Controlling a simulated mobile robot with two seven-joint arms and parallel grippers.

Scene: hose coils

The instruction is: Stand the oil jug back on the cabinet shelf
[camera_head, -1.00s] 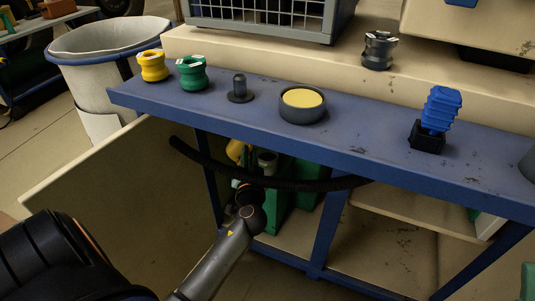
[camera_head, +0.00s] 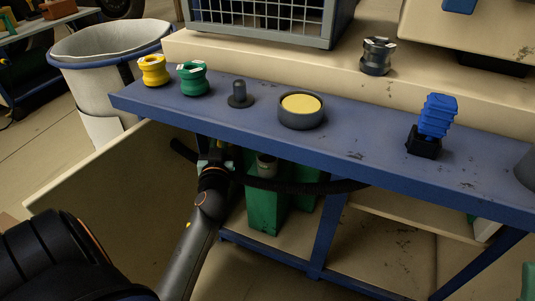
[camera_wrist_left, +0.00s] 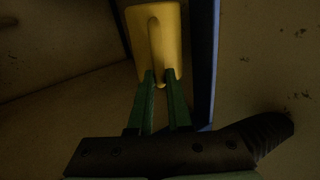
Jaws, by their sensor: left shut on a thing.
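My left gripper (camera_head: 217,158) reaches under the blue bench top from the lower left. In the left wrist view its two green fingers (camera_wrist_left: 161,82) are closed on the handle of a yellow oil jug (camera_wrist_left: 171,28). The jug hangs out beyond the fingertips, beside a blue post (camera_wrist_left: 205,60). In the head view the jug is hidden behind the gripper and bench. A pale shelf (camera_head: 415,218) shows under the bench at right; I cannot tell whether it is the cabinet shelf. My right gripper is not in view.
A black hose (camera_head: 300,187) runs across below the bench edge, close to my wrist. A green container (camera_head: 267,208) stands under the bench. A beige panel (camera_head: 110,185) stands at left. Yellow (camera_head: 154,70) and green (camera_head: 194,78) spools stand on the bench top (camera_head: 350,130).

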